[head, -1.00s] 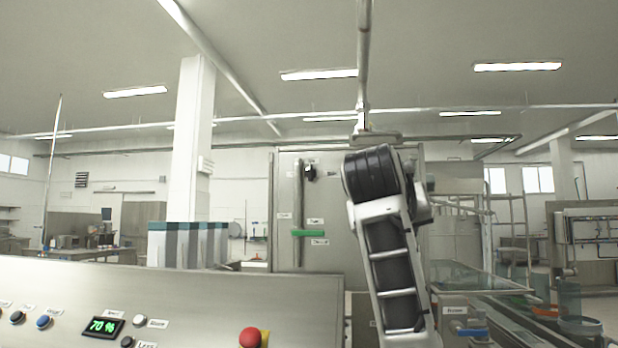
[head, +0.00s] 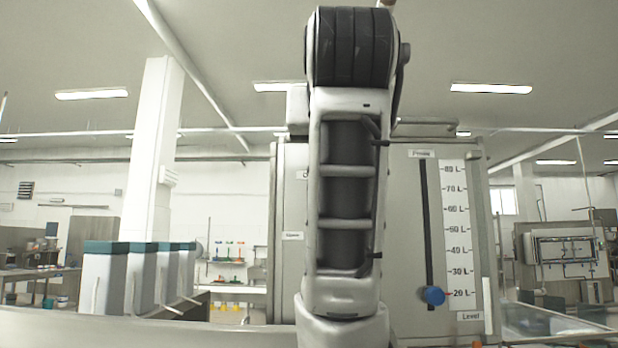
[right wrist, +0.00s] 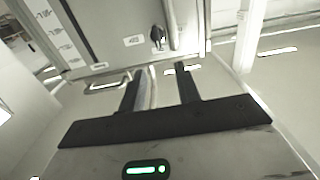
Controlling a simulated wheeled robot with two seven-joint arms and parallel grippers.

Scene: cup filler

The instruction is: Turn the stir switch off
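A black switch knob (right wrist: 157,35) sits on the steel cabinet (right wrist: 115,20) at the top of the right wrist view, beside a small label too blurred to read. I cannot tell which way it is set, nor confirm that it is the stir switch. My right gripper (right wrist: 163,72) is open and empty, with its two dark fingers apart and pointing towards the cabinet. The knob lies beyond the fingertips, apart from them. In the head view my raised arm covers the middle of the cabinet (head: 402,230), and the knob is hidden there. My left gripper is not in view.
A vertical pipe (right wrist: 171,25) runs close beside the black knob. Tall grey bins with green tops (head: 106,247) stand at the left.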

